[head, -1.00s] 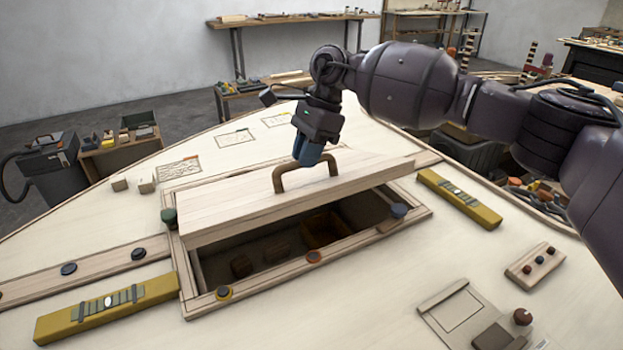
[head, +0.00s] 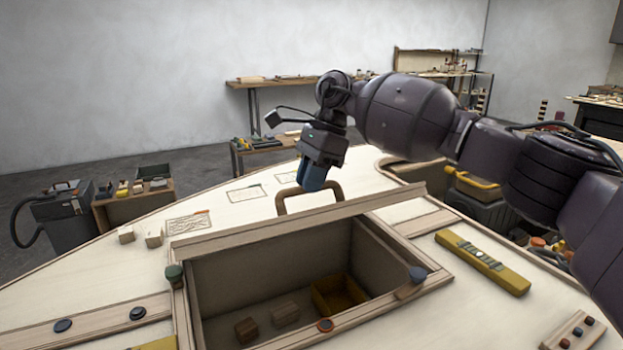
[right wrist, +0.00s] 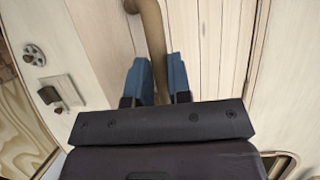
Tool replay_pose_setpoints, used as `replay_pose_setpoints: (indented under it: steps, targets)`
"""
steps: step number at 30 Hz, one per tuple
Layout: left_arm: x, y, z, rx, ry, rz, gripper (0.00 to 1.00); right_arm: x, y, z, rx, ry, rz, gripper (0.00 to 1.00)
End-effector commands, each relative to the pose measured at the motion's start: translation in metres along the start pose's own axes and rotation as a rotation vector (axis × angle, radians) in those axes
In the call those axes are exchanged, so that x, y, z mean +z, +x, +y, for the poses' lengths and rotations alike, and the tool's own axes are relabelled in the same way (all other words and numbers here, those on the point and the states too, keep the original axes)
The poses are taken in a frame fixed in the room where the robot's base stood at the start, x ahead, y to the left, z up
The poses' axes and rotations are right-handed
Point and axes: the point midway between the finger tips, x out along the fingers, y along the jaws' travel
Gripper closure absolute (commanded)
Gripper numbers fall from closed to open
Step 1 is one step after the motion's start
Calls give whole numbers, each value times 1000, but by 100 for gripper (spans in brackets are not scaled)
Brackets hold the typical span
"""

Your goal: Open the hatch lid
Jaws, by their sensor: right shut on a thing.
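The hatch lid (head: 275,232) is wooden and tilted up, hinged at its far side, with its near edge raised above the opening. Its brown arched handle (head: 284,203) stands on top near that raised edge. My right gripper (head: 313,180) has blue fingers shut on the handle. In the right wrist view, the fingers (right wrist: 157,82) sit on both sides of the handle bar (right wrist: 152,40). The hatch opening (head: 235,285) shows below the lid, with two small wooden blocks (head: 265,320) and a yellow-brown bin (head: 340,294) inside. My left gripper is out of view.
Round knobs (head: 174,275) sit on the frame around the opening. A yellow level (head: 483,262) lies to the right on the plywood deck. Two small blocks (head: 140,235) stand at the left. A workbench (head: 270,83) is far behind.

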Motion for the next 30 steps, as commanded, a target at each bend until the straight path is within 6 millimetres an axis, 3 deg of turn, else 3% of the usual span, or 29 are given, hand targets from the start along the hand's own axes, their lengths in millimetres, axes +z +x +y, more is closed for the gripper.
replay_pose_setpoints:
  steps: [1, 5, 16, 30]
  targets:
    - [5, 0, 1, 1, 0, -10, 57, -5, 11, -2, 7, 5, 0, 77]
    - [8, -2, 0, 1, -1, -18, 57, -4, 10, -2, 7, 5, -1, 57]
    - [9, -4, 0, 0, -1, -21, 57, -2, -1, -1, 2, 3, 0, 56]
    - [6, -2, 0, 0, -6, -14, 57, -1, -77, -2, 2, 3, -1, 56]
